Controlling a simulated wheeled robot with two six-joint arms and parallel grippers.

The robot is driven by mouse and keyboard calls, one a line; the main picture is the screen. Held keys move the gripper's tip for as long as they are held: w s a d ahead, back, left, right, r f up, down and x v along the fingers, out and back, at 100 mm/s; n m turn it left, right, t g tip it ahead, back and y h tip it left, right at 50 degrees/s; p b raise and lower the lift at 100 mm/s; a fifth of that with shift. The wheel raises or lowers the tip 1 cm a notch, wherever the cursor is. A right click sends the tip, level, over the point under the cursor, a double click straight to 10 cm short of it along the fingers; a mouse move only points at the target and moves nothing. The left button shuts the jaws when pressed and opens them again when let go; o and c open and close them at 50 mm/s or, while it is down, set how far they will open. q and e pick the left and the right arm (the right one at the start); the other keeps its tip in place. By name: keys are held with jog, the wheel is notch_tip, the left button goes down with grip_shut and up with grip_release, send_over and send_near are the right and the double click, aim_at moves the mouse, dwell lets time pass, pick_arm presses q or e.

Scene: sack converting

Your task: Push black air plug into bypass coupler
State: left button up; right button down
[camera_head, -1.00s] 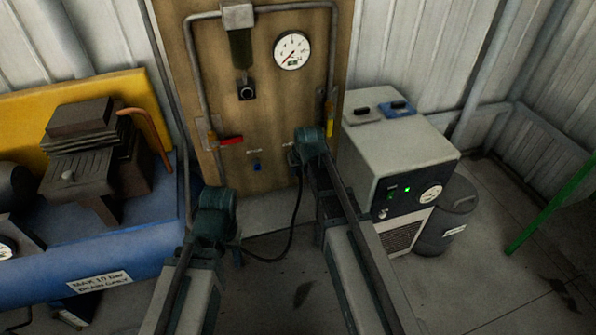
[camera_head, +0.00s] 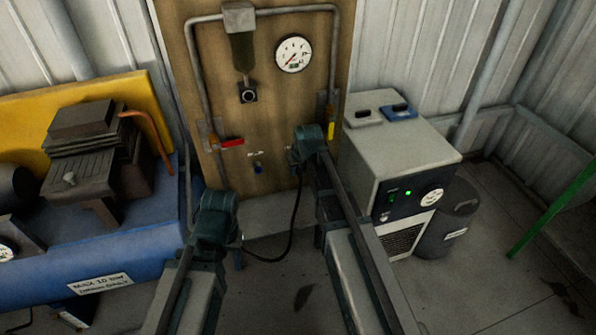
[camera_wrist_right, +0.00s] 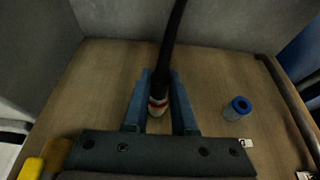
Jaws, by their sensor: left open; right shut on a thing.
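My right gripper (camera_head: 309,140) is shut on the black air plug with its black hose (camera_head: 293,220), in front of the wooden board at lower right. In the right wrist view the fingers (camera_wrist_right: 158,103) close around the plug, and a red and white ring (camera_wrist_right: 157,104) shows between them. I cannot tell whether the plug touches a coupler there. A blue-ringed coupler (camera_wrist_right: 238,107) sits on the board beside the gripper; it also shows in the head view (camera_head: 258,168). My left gripper (camera_head: 218,212) is open, low in front of the board; its fingertips are hardly visible.
A red valve handle (camera_head: 232,142) and a yellow one (camera_head: 331,130) sit on the board (camera_head: 275,110), below a pressure gauge (camera_head: 293,54). A grey dryer unit (camera_head: 400,155) stands close right of my right arm. A blue tank (camera_head: 80,245) stands at left.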

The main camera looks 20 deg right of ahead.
jog(key=shift+w, duration=0.2)
jog(key=c, duration=0.6)
grip_release()
jog(key=shift+c, duration=0.2)
jog(key=p+v, duration=1.2)
jog(key=v, duration=0.1)
jog(key=shift+s+r+p, duration=0.2)
jog(key=shift+r+p, duration=0.1)
jog(key=shift+r, duration=0.05)
